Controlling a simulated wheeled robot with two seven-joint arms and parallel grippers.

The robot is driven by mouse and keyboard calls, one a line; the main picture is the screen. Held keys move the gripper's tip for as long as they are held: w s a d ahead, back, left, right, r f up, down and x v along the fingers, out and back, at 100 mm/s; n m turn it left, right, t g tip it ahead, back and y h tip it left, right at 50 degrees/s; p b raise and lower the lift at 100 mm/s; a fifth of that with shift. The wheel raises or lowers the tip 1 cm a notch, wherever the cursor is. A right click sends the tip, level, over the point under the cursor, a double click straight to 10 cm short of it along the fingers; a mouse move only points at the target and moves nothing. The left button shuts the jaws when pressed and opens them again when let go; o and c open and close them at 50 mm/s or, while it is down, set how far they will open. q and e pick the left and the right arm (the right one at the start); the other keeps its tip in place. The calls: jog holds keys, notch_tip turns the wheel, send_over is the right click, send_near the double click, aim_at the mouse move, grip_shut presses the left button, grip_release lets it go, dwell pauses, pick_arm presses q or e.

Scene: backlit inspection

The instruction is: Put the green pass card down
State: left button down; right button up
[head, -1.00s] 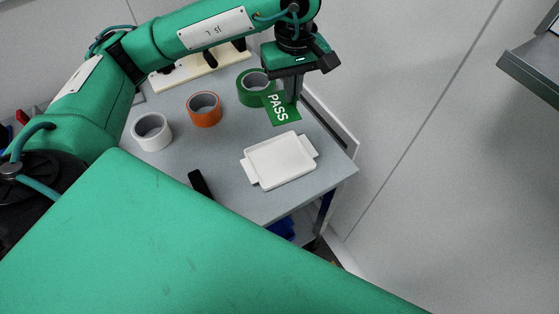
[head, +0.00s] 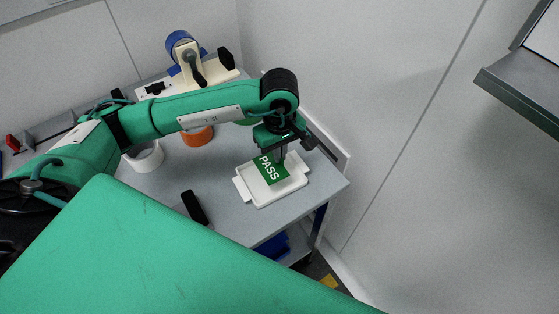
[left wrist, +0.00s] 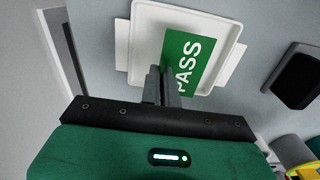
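The green pass card (head: 271,171), printed PASS in white, is over the white tray (head: 291,187) with side handles on the grey table. My left gripper (head: 281,159) points down, its narrow fingers close together on the card's edge. In the left wrist view the card (left wrist: 188,62) extends from the fingers (left wrist: 162,82) across the inside of the tray (left wrist: 146,30). I cannot tell whether the card touches the tray floor. My right gripper is not in view.
A white tape roll (head: 146,158) and an orange one (head: 198,137) stand behind and left of the tray; my arm partly covers them. A black object (head: 194,207) lies at the front left. A wall (head: 420,150) rises beyond the table's right edge.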

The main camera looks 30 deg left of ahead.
pick_arm(q)
jog(key=shift+f, duration=0.3)
notch_tip(320, 180, down, 3)
jog(key=shift+f, duration=0.65)
jog(key=c, duration=1.7)
grip_release()
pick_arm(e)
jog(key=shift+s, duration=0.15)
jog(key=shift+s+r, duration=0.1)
